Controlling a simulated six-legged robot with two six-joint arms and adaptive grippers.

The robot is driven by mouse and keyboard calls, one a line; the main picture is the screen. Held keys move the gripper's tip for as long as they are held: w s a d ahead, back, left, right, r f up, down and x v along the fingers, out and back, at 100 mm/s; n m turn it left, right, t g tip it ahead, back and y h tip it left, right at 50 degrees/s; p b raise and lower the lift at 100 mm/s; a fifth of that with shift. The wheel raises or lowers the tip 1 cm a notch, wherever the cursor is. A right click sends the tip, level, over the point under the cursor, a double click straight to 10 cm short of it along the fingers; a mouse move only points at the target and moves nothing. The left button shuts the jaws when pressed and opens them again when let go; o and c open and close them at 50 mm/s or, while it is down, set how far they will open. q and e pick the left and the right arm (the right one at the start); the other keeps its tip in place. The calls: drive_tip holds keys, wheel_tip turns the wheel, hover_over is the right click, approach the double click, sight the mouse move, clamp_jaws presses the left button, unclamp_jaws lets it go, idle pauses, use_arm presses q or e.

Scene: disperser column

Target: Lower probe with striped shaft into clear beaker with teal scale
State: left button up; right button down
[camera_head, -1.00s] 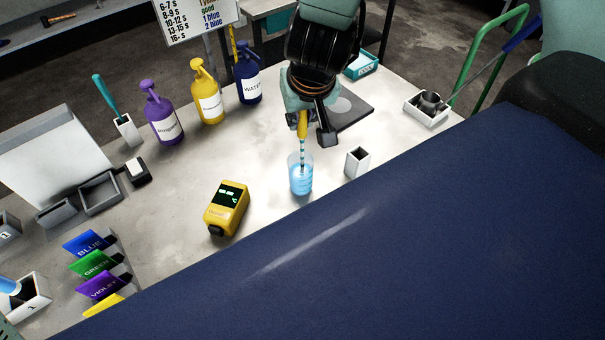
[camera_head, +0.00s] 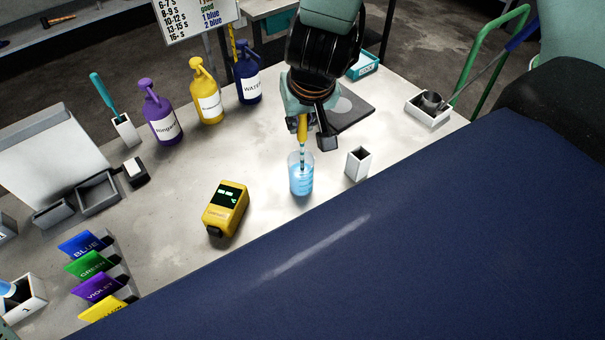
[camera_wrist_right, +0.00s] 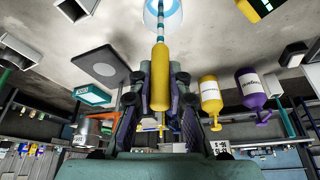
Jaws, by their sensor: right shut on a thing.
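The probe has a yellow handle (camera_head: 302,127) and a teal-and-white striped shaft. My right gripper (camera_head: 306,122) is shut on the yellow handle and holds the probe roughly upright above the clear beaker (camera_head: 301,180). The beaker holds blue liquid. The lower shaft reaches inside the beaker's rim; its tip is hard to make out. In the right wrist view the yellow handle (camera_wrist_right: 159,80) sits between the two fingers (camera_wrist_right: 160,90), and the striped shaft runs up to the beaker (camera_wrist_right: 163,12), cut off by the frame's top edge. My left gripper is not in view.
A yellow meter (camera_head: 226,208) stands left of the beaker and a small white holder (camera_head: 358,163) to its right. A dark plate (camera_head: 352,114) lies behind. Purple (camera_head: 160,118), yellow (camera_head: 207,97) and blue (camera_head: 247,82) bottles stand at the back left. Bare table surrounds the beaker.

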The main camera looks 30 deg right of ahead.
drive_tip(key=shift+s+f, duration=0.1)
drive_tip(key=shift+f, duration=0.2)
drive_tip(key=shift+f+b, duration=0.25)
drive_tip(key=shift+b, duration=0.2)
drive_tip(key=shift+f+b, duration=0.9)
idle(0.6)
